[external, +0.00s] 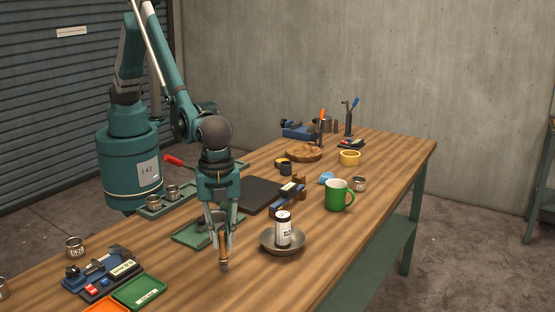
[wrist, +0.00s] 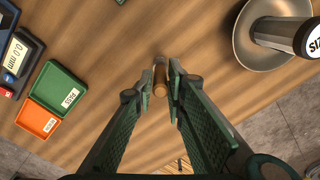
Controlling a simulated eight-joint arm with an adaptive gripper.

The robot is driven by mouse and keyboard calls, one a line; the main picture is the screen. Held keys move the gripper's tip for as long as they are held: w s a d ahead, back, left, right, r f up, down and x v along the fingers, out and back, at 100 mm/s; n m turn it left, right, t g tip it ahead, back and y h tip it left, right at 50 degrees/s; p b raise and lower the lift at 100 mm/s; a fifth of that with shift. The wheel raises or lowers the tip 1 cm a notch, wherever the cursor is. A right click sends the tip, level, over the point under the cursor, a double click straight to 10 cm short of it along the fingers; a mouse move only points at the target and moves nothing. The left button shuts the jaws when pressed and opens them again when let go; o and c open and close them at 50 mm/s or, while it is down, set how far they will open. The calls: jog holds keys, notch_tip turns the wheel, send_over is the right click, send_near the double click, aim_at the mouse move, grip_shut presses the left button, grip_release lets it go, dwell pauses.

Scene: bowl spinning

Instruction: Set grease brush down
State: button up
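The grease brush (external: 224,250), a slim tan-brown stick, hangs roughly upright between the fingertips of my gripper (external: 223,236). In the wrist view the brush (wrist: 160,82) shows nearly end-on between the two green fingers (wrist: 162,78), which close on it from both sides. Its lower end is low over the wooden table (external: 190,268); I cannot tell whether it touches. A green tray (external: 190,236) lies behind and left of my gripper, partly hidden by it.
A metal bowl (external: 268,245) with a white-labelled can (external: 283,228) stands close to the right. A green mug (external: 339,195) is farther right. Green (external: 140,291) and orange (external: 105,305) trays and a blue caliper-like device (external: 95,272) lie at left. Bare wood surrounds the brush in front.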

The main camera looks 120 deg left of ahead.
jog(key=shift+o, duration=1.1)
jog(key=shift+r, duration=0.25)
notch_tip(320, 180, up, 12)
dwell(0.5)
